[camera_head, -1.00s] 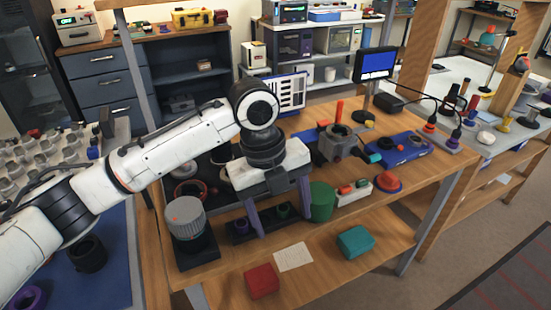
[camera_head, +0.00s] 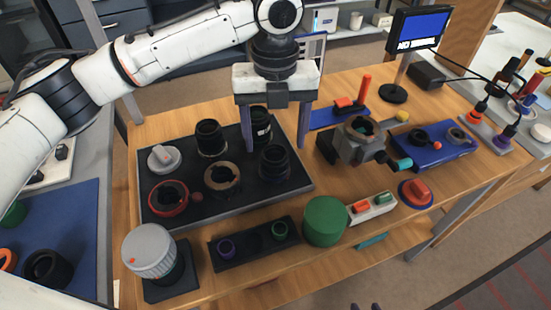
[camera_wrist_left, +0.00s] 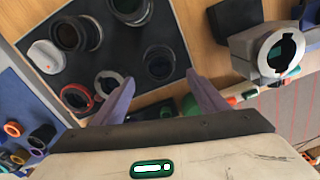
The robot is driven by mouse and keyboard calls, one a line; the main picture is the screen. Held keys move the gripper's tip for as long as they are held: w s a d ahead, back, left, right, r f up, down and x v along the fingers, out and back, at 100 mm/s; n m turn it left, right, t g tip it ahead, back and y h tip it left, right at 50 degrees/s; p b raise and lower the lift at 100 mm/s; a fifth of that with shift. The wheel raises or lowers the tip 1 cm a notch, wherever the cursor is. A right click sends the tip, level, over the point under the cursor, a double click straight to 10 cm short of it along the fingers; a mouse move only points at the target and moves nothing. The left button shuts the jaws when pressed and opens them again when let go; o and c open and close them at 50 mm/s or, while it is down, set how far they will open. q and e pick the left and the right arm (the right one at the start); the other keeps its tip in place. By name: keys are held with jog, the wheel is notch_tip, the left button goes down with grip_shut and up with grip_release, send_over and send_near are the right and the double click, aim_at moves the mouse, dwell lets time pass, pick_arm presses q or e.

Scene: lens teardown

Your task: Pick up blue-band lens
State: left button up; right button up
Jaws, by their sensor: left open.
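My left gripper (camera_head: 273,146) is open, pointing down over the black tray (camera_head: 300,186). A dark lens (camera_head: 274,165) stands on the tray near its right side, just in front of the fingers in the head view. In the left wrist view this lens (camera_wrist_left: 158,63) shows between and just beyond the open fingertips (camera_wrist_left: 160,77), and nothing is gripped. Two other dark lenses stand farther back, one at left (camera_head: 210,137) and one (camera_head: 260,122) partly behind the left finger. I cannot clearly make out a blue band on any of them. Two small dark tips, possibly my right gripper (camera_head: 365,306), touch the bottom edge.
The tray also holds a red ring (camera_head: 168,198), a brown ring (camera_head: 222,178) and a grey-white cap (camera_head: 163,158). A grey ribbed cylinder (camera_head: 150,251), a small black holder (camera_head: 255,246) and a green cylinder (camera_head: 324,221) stand in front. A grey clamp fixture (camera_head: 352,145) stands right.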

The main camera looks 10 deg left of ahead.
aim_at(274, 153)
pick_arm(q)
jog(key=f, duration=0.4)
jog(key=w+f, duration=0.1)
jog(key=f, duration=0.1)
jog(key=shift+a, duration=0.15)
jog(key=c, duration=1.3)
